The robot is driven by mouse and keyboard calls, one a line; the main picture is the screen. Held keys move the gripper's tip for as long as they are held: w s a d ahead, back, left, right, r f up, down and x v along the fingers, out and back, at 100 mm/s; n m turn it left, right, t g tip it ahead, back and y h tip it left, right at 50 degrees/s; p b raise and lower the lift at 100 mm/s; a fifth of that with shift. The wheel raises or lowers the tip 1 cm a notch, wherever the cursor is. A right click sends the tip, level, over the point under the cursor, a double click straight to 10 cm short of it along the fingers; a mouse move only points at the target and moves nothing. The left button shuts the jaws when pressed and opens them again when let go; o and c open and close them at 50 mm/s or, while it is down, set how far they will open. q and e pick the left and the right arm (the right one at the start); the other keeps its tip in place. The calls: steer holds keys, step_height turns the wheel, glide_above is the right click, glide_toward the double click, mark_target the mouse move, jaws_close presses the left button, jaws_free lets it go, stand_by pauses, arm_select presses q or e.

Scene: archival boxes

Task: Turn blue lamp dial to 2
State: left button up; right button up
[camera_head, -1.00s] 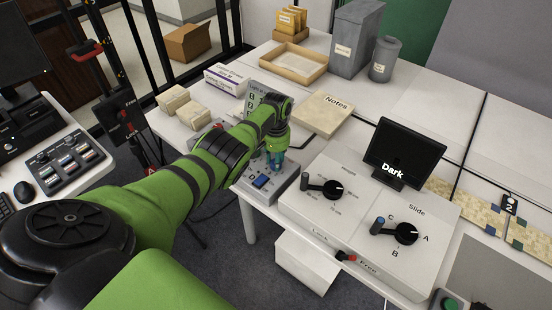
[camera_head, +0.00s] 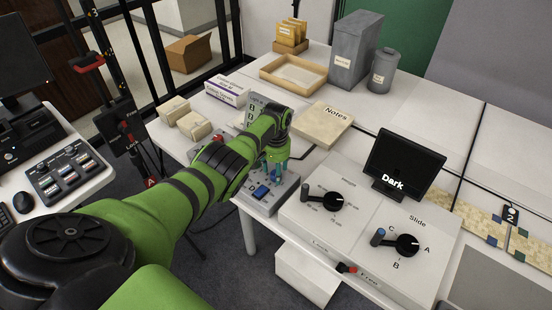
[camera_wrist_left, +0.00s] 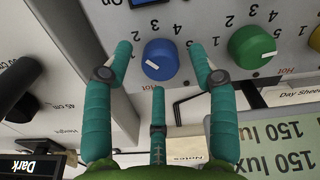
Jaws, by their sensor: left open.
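The blue lamp dial (camera_wrist_left: 160,60) is a round knob with a white pointer line on a light grey panel. In the left wrist view the line points to the lower left; which number it meets is unclear. My left gripper (camera_wrist_left: 160,62) is open, with one teal finger on each side of the dial and a third below it. I see gaps beside the dial, so the fingers look apart from it. In the head view my left gripper (camera_head: 275,163) is over the grey control box (camera_head: 287,190) and hides the dial. My right gripper is not in view.
A green dial (camera_wrist_left: 252,47) sits close beside the right finger in the wrist view. The Height and Slide console (camera_head: 345,240) and a dark display (camera_head: 405,160) stand right of the control box. A Notes block (camera_head: 322,124) lies behind.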

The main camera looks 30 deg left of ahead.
arm_select(q)
step_height(320, 180, up, 12)
steer(key=shift+f, duration=0.25)
stand_by(0.6)
